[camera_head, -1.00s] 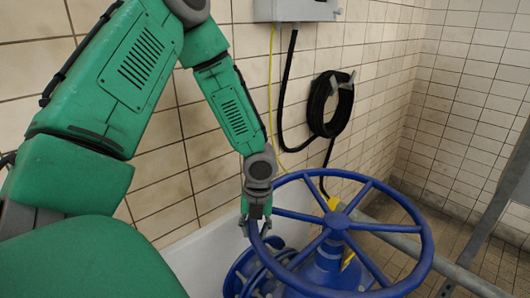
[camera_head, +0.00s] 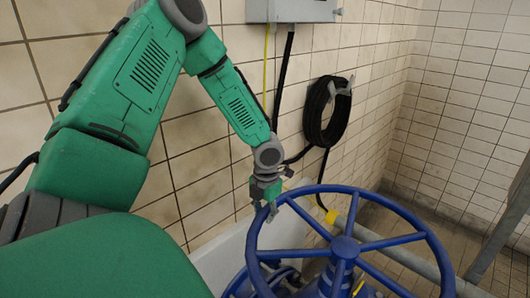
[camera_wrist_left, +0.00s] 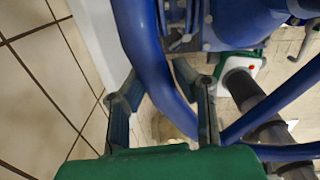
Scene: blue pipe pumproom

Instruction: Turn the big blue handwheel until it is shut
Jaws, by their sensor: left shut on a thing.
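The big blue handwheel (camera_head: 429,231) fills the lower right of the head view, with its spokes meeting at a central hub (camera_head: 345,247). Its near edge runs out of the bottom of the picture. My left gripper (camera_head: 267,210) is at the upper left part of the rim, close to the outer end of a spoke. In the left wrist view the rim (camera_wrist_left: 145,45) passes between the two fingers of my left gripper (camera_wrist_left: 157,80), which is shut on it. My right gripper is in neither view.
A tiled wall (camera_head: 215,150) runs close behind my left arm, with a coiled black hose (camera_head: 328,112) and a grey box (camera_head: 291,10) on it. A grey pipe (camera_head: 400,255) passes beyond the wheel. A grey post (camera_head: 505,225) stands at the right.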

